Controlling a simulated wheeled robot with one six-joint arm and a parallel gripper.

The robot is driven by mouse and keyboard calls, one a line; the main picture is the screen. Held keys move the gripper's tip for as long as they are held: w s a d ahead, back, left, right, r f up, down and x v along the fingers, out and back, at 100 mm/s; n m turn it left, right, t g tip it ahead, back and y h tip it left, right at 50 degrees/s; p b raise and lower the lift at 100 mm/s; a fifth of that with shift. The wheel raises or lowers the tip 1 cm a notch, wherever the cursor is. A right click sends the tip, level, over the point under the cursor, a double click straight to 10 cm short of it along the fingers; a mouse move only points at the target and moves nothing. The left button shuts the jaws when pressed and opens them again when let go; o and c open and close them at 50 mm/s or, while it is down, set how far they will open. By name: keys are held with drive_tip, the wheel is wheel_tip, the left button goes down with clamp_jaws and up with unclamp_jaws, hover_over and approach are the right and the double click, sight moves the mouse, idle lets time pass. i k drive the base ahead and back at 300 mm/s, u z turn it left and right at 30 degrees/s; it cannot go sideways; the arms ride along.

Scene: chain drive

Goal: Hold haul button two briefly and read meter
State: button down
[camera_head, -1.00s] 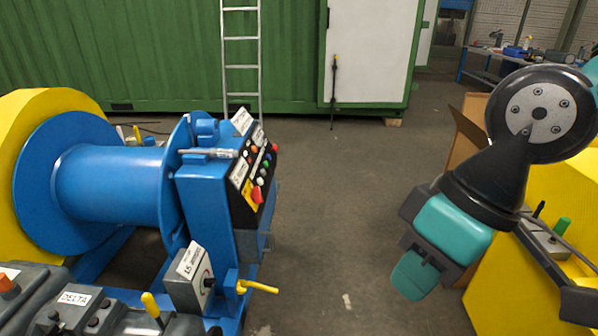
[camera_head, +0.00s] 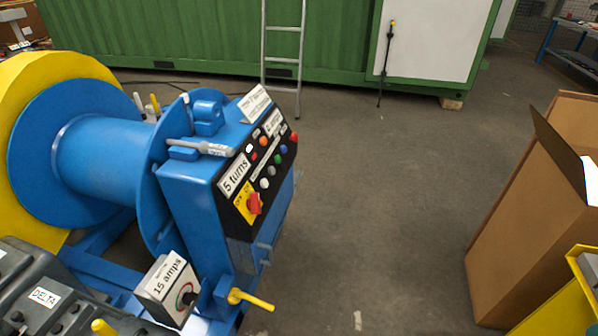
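The blue winch drum (camera_head: 105,160) stands at the left with a blue control box (camera_head: 205,200) on its right side. The box's slanted black panel (camera_head: 265,165) carries several small round buttons in white, green, blue, red and orange, and a red rotary switch (camera_head: 254,204) on a yellow plate. I cannot tell which button is haul button two. A label reads "5 turns" (camera_head: 234,174). Below, a grey box (camera_head: 168,290) labelled "15 amps" has a dark knob. No meter can be clearly made out. My gripper is not in view.
A yellow lever (camera_head: 250,299) juts from the winch's lower front. A grey "DELTA" unit (camera_head: 45,300) is at lower left. An open cardboard box (camera_head: 530,220) stands at right. The ladder (camera_head: 283,50) and green container (camera_head: 180,35) are behind. The middle floor is clear.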

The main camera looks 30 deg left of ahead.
sight(263, 183)
drive_tip(key=u, duration=0.1)
drive_tip(key=i, duration=0.7)
drive_tip(key=u, duration=0.7)
drive_tip(key=i, duration=0.45)
drive_tip(key=u, duration=0.35)
